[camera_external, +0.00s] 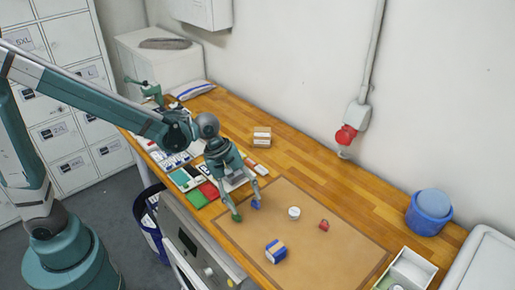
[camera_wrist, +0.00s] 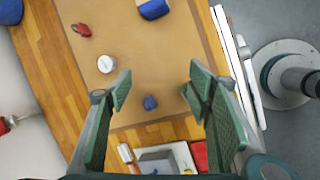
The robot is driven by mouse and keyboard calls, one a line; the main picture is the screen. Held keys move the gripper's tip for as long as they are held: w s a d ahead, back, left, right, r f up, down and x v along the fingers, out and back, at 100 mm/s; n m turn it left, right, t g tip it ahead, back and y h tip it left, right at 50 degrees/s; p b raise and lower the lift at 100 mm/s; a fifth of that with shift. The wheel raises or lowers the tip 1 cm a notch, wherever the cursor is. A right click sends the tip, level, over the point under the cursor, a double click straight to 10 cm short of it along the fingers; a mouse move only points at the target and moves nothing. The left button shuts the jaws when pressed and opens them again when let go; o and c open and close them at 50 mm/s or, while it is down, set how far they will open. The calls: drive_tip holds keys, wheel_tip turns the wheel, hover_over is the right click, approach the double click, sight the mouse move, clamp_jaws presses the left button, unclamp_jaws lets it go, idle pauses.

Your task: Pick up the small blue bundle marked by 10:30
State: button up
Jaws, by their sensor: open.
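A small blue bundle (camera_external: 256,205) lies on the brown mat (camera_external: 310,225), near the mat's left end. In the wrist view the small blue bundle (camera_wrist: 150,102) lies between my two fingers, slightly nearer the left one. No marking on it can be read. My gripper (camera_external: 246,211) is open and empty, pointing down over it; the wrist view also shows my gripper (camera_wrist: 158,88) with its fingers wide apart. A larger blue bundle with a pale band (camera_external: 276,251) lies nearer the mat's front edge. It shows at the top of the wrist view (camera_wrist: 154,9).
A white round item (camera_external: 294,213) and a small red item (camera_external: 324,225) lie on the mat. Green and red folded pieces (camera_external: 196,198) lie left of the mat. A blue tub (camera_external: 429,212) and a pale tray (camera_external: 408,270) stand at the right.

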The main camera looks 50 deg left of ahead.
sight(276, 247)
drive_tip(key=d+f+n+p, duration=0.1)
drive_tip(key=d, duration=0.3)
drive_tip(key=d+f+n+g+p, duration=0.1)
drive_tip(key=d+f+n+p, duration=0.1)
drive_tip(key=d, duration=0.3)
drive_tip(key=d+f+n+g+p, duration=0.1)
drive_tip(key=d+p, duration=0.1)
drive_tip(key=d, duration=0.3)
drive_tip(key=shift+s+d+f+n, duration=0.15)
drive_tip(key=shift+d+f+n, duration=0.05)
drive_tip(key=shift+f+n, duration=0.1)
drive_tip(key=shift+h, duration=0.3)
drive_tip(key=shift+x, duration=1.25)
drive_tip(key=shift+f, duration=0.1)
drive_tip(key=shift+x, duration=2.5)
drive_tip(key=shift+c, duration=0.5)
drive_tip(key=c, duration=0.9)
